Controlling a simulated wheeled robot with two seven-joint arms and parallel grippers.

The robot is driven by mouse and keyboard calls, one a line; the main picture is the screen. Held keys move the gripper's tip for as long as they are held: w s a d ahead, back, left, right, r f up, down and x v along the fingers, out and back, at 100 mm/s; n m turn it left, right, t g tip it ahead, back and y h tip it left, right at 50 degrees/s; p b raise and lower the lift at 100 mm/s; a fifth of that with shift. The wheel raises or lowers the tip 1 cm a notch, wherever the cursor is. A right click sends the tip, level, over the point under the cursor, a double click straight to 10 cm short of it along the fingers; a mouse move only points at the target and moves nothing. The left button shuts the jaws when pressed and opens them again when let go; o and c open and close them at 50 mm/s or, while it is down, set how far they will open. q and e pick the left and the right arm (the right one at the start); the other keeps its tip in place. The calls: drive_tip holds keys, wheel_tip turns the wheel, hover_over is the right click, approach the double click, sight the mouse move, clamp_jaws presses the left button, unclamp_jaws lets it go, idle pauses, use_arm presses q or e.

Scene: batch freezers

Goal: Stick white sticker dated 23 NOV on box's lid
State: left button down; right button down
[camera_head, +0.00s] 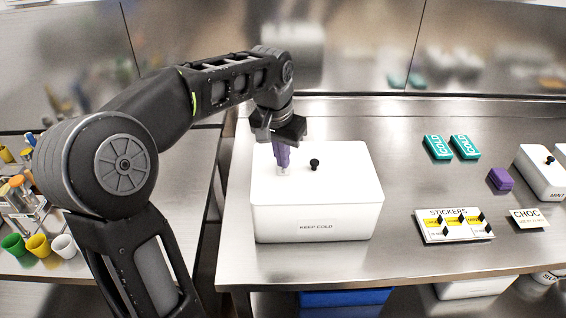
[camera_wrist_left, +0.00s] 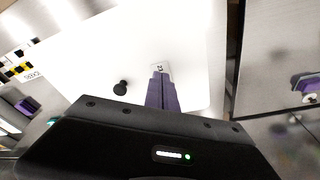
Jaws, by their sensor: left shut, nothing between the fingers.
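A white box (camera_head: 312,224) marked "KEEP COLD" stands on the steel table, its white lid (camera_head: 345,175) closed, with a black knob (camera_head: 315,163) on top. My left gripper (camera_head: 283,172) reaches down over the left part of the lid, left of the knob. Its purple fingers are shut with nothing between them. In the left wrist view, a small pale sticker (camera_wrist_left: 161,67) with dark print, seemingly "23", shows right at the fingertips (camera_wrist_left: 160,78), against the lid (camera_wrist_left: 190,45). I cannot tell whether the fingers still touch it. My right gripper is out of view.
A "STICKERS" board (camera_head: 447,235) with yellow and white labels lies right of the box, beside a "CHOC" card (camera_head: 528,219). Teal packs (camera_head: 465,147), a purple block (camera_head: 500,179) and another white box (camera_head: 543,178) are farther right. Cups (camera_head: 38,245) stand on the left table.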

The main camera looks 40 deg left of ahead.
sight(283, 171)
use_arm(q)
wheel_tip(283, 171, up, 6)
drive_tip(key=p, duration=0.4)
drive_tip(key=shift+f, duration=0.2)
idle(0.6)
